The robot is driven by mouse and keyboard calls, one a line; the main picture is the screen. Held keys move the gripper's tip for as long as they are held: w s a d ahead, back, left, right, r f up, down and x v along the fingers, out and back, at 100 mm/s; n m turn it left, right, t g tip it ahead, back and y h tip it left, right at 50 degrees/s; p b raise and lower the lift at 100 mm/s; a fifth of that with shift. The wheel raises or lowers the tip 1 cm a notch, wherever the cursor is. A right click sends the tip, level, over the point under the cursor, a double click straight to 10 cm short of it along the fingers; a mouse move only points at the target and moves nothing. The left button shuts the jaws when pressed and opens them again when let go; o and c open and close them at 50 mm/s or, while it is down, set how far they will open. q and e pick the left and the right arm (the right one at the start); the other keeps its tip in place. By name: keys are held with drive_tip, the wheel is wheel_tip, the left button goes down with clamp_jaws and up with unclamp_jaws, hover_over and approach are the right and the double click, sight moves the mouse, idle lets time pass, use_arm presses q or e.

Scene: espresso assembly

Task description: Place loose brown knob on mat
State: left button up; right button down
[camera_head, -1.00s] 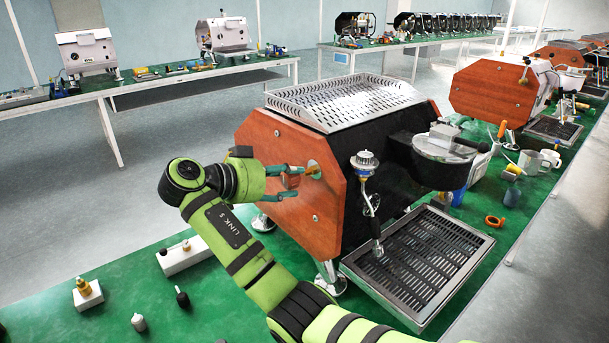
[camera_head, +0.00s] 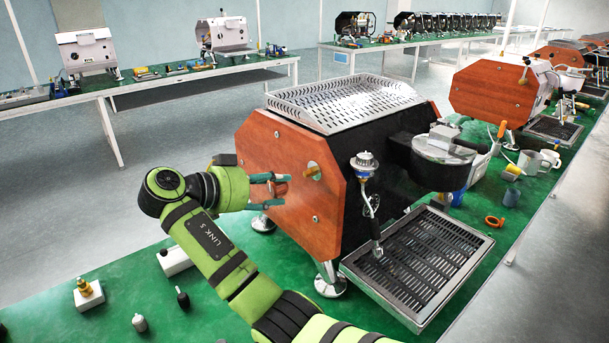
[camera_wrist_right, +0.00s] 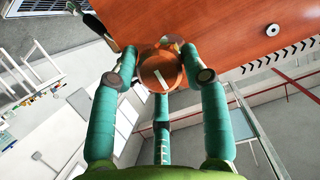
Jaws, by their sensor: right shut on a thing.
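The brown knob (camera_wrist_right: 160,72) is held between the teal fingers of my right gripper (camera_wrist_right: 160,78), with its round face and a pale line on it showing in the right wrist view. In the head view the right gripper (camera_head: 268,188) is beside the wooden side panel (camera_head: 285,160) of the espresso machine, and the knob (camera_head: 281,187) shows between its fingertips. A brass stem (camera_head: 313,172) sticks out of the panel, bare, with a gap between it and the knob. The green mat (camera_head: 130,290) covers the table under the machine. My left gripper is not in view.
A white block with a brass fitting (camera_head: 88,294), a black-handled tool (camera_head: 182,298) and a small grey part (camera_head: 139,323) stand on the mat at the lower left. A white block (camera_head: 175,260) lies behind my arm. The drip tray (camera_head: 420,262) is at the right.

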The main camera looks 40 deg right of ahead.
drive_tip(key=shift+a, duration=0.5)
drive_tip(key=shift+s, duration=0.1)
